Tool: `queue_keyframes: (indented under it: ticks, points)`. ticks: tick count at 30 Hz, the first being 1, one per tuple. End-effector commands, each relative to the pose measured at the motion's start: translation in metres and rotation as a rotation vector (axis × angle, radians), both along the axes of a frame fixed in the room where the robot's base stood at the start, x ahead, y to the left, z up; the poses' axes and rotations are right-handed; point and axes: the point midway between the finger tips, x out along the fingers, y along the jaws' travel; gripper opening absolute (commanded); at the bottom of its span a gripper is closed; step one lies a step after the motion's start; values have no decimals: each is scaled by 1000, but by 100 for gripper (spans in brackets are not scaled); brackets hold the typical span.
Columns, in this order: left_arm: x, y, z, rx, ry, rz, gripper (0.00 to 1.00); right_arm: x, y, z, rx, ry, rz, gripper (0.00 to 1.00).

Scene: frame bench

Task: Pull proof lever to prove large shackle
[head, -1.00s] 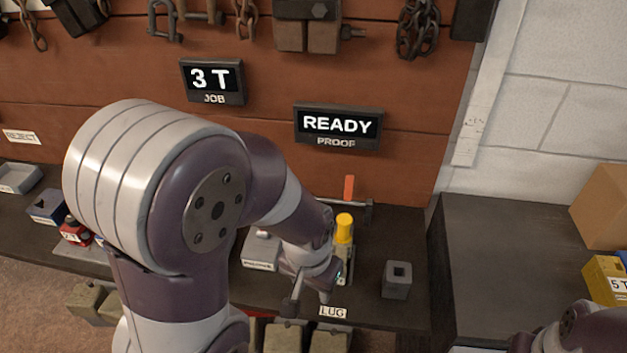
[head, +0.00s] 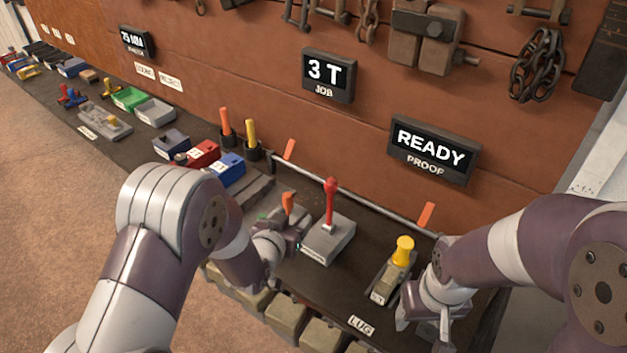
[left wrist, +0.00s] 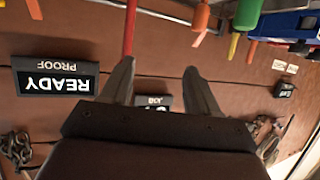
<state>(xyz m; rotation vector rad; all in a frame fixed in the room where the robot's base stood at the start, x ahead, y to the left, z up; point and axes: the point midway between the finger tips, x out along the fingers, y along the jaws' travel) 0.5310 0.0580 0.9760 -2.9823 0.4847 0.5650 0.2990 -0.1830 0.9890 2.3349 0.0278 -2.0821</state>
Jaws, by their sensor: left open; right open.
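The proof lever (head: 330,197) is red and stands upright on a grey labelled block (head: 328,240) at the middle of the bench. It also shows in the left wrist view (left wrist: 130,28), close to one fingertip. My left gripper (head: 290,240) is just left of the block. In the left wrist view its fingers (left wrist: 160,72) are apart with nothing between them. My right gripper (head: 425,322) is open at the right, beside the yellow-knobbed fixture (head: 402,252) near the LUG label. I cannot clearly make out the large shackle. The PROOF display (head: 432,150) reads READY.
The JOB display (head: 328,74) reads 3 T. A rail with orange flags (head: 425,215) runs behind the lever. An orange-tipped piece (head: 287,202) stands by my left gripper. Blue and red bins (head: 203,154) and holders lie left. Chains and shackles hang on the wall.

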Motion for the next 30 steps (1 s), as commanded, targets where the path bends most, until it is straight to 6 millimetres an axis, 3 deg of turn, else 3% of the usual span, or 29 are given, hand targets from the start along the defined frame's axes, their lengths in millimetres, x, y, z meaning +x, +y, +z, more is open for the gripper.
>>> queue_keyframes:
  ticks: [3, 7, 11, 21, 30]
  points:
    - [4, -33, 5, -88, -216, -75, 60, 0, 0, 1, 0, 0, 0, 65]
    - [2, -47, 13, -141, -331, -108, 60, 0, 0, 2, 0, 0, 0, 65]
    - [21, -57, 16, -149, -347, -111, 60, 0, 0, 6, 0, 0, 0, 65]
    - [91, -89, 15, -148, -343, -110, 60, 0, 0, 18, 0, 0, 0, 65]
    - [114, -100, 13, -147, -341, -109, 60, 0, 0, 20, 0, 0, 0, 65]
